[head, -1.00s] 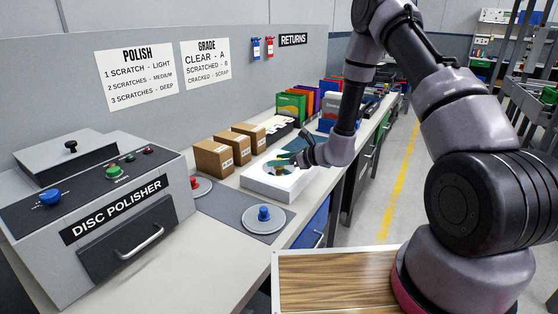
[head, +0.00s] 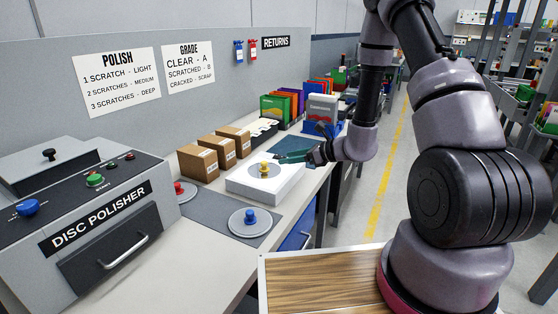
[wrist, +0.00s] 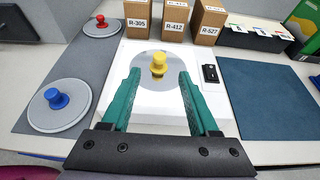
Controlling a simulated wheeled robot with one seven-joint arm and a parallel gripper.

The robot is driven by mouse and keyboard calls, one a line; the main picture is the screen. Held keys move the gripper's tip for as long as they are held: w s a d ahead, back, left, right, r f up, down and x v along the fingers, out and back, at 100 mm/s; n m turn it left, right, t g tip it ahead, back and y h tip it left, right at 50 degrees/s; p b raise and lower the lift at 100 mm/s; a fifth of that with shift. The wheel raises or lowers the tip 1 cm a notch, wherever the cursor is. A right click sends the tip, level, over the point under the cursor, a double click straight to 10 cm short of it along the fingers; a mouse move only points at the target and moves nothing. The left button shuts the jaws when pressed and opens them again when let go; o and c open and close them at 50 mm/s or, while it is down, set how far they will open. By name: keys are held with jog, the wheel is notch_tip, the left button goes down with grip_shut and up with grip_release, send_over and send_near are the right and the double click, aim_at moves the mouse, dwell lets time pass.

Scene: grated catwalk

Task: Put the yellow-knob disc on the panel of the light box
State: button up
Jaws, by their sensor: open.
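The yellow-knob disc (head: 264,170) lies flat on the white top panel of the light box (head: 262,190). In the wrist view the disc (wrist: 158,72) sits on the panel, inside its edges, with its yellow knob upright. My gripper (head: 281,158) is open and empty, just to the right of the knob in the head view. In the wrist view its two green fingers (wrist: 158,75) stand apart on either side of the disc, with a visible gap to the knob. The fingers hide parts of the panel.
A blue-knob disc (wrist: 61,106) and a red-knob disc (wrist: 101,26) lie on the grey mat left of the light box. Brown boxes (head: 216,150) stand behind it. A disc polisher (head: 85,215) is at the left. A bare blue mat (wrist: 263,95) lies to the right.

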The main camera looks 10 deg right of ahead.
jog(key=s+a+r+n+g, duration=0.1)
jog(key=s+r+n+g, duration=0.2)
jog(key=s+r+n, duration=0.5)
jog(key=s+r+n+g, duration=0.2)
jog(key=s+r+n, duration=0.1)
jog(key=r, duration=0.8)
jog(key=s+d+r+n+t+h, duration=0.4)
jog(key=s+d+r+n+h, duration=0.5)
jog(key=s+d+r, duration=0.5)
jog(key=shift+n+t, duration=0.3)
